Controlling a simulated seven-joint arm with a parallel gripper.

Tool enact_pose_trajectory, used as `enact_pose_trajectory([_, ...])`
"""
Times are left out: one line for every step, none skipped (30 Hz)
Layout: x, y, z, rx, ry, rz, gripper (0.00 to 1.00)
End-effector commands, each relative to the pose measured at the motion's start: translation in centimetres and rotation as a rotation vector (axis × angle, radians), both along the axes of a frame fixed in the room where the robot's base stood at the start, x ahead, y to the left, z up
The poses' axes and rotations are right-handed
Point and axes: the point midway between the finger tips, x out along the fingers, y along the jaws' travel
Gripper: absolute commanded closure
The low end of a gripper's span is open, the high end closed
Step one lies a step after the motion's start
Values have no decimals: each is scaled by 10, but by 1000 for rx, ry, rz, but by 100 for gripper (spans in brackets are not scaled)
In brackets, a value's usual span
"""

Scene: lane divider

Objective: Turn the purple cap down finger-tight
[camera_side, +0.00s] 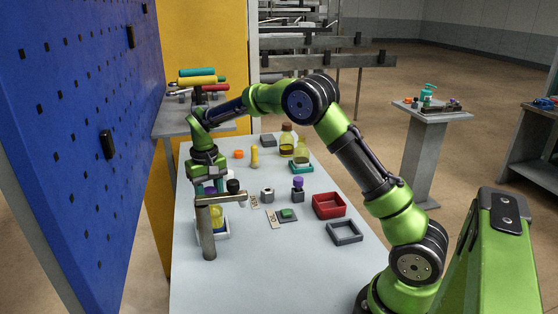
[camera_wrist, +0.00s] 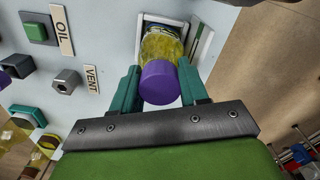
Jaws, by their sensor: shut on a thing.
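The purple cap (camera_wrist: 159,84) is on the end of a clear bottle with yellow contents (camera_wrist: 163,45). My gripper (camera_wrist: 158,98) has one teal finger on each side of the cap and is shut on it. In the side view my gripper (camera_side: 210,187) points down over the bottle (camera_side: 216,216), which stands in a white-rimmed holder (camera_side: 227,234). A grey post hides part of the bottle and the cap there. The cap's thread, and any gap under the cap, cannot be made out.
A grey post with a crossbar (camera_side: 207,232) stands close in front of the bottle. A second purple knob (camera_side: 298,183) sits on a dark block. A green button (camera_side: 287,213), a red tray (camera_side: 328,205), a grey frame (camera_side: 344,232) and yellow bottles (camera_side: 301,152) stand to the right.

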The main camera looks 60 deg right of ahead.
Motion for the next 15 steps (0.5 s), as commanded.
enact_pose_trajectory([0,0,0,0,-1,1,73])
enact_pose_trajectory([0,0,0,0,-1,1,73])
enact_pose_trajectory([0,0,0,0,-1,-1,73])
enact_pose_trajectory([0,0,0,0,-1,-9,73])
enact_pose_trajectory([0,0,0,-1,0,-29,73])
enact_pose_trajectory([0,0,0,-2,-1,-66,73])
enact_pose_trajectory([0,0,0,-2,-1,-92,73])
enact_pose_trajectory([0,0,0,-1,0,-115,73])
enact_pose_trajectory([0,0,0,0,-1,-138,73])
enact_pose_trajectory([0,0,0,0,-1,-147,73])
enact_pose_trajectory([0,0,0,0,-1,-151,73])
enact_pose_trajectory([0,0,0,0,-1,-151,73])
enact_pose_trajectory([0,0,0,0,-1,-150,73])
enact_pose_trajectory([0,0,0,0,-1,-150,73])
enact_pose_trajectory([0,0,0,0,-1,-149,73])
